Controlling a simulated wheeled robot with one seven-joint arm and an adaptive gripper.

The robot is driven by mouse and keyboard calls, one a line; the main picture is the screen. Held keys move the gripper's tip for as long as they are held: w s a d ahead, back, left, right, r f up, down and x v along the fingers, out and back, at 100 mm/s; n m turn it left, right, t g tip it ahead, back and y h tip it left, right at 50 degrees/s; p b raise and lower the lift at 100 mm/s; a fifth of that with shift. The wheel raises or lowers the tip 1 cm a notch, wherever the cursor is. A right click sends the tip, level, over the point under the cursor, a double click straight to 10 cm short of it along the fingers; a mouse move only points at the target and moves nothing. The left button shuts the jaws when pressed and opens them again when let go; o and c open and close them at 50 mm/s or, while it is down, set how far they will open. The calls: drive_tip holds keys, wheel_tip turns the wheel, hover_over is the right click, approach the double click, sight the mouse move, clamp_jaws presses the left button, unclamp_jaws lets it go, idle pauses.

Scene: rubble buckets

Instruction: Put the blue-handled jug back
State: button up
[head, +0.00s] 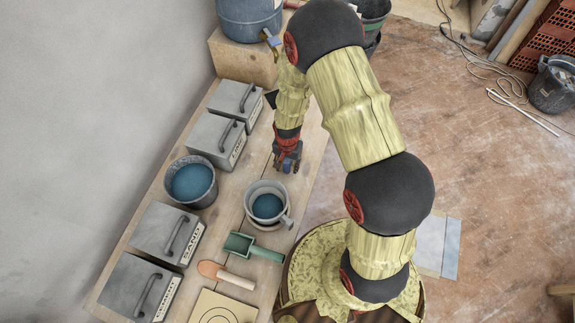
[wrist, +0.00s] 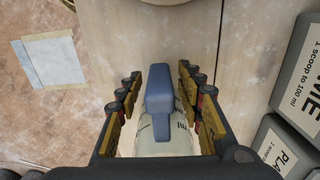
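The blue handle (wrist: 160,95) of the jug lies between the fingers of my gripper (wrist: 160,92) in the wrist view. The fingers stand apart, with a small gap seen on each side of the handle. The pale jug body (wrist: 160,143) shows below the handle and is partly cut off by my gripper. In the head view my gripper (head: 288,160) is low over the wooden bench, and my arm hides most of the jug.
A grey pot with blue contents (head: 284,221) stands close in front of my gripper. Floor lies right.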

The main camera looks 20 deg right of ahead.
wheel_tip(320, 180, up, 12)
drive_tip(key=shift+r+p, duration=0.1)
drive_tip(key=shift+p, duration=0.8)
wheel_tip(320, 180, up, 21)
drive_tip(key=s+d+n+t, duration=0.2)
drive_tip(key=s+n+t, duration=0.1)
drive_tip(key=s+d+r+n+t, duration=0.2)
drive_tip(key=s+r+n, duration=0.2)
drive_tip(key=s+r, duration=0.9)
drive_tip(key=shift+s+r+t, duration=0.3)
drive_tip(key=shift+s+r, duration=0.05)
drive_tip(key=shift+r, duration=0.55)
drive_tip(key=shift+f, duration=0.1)
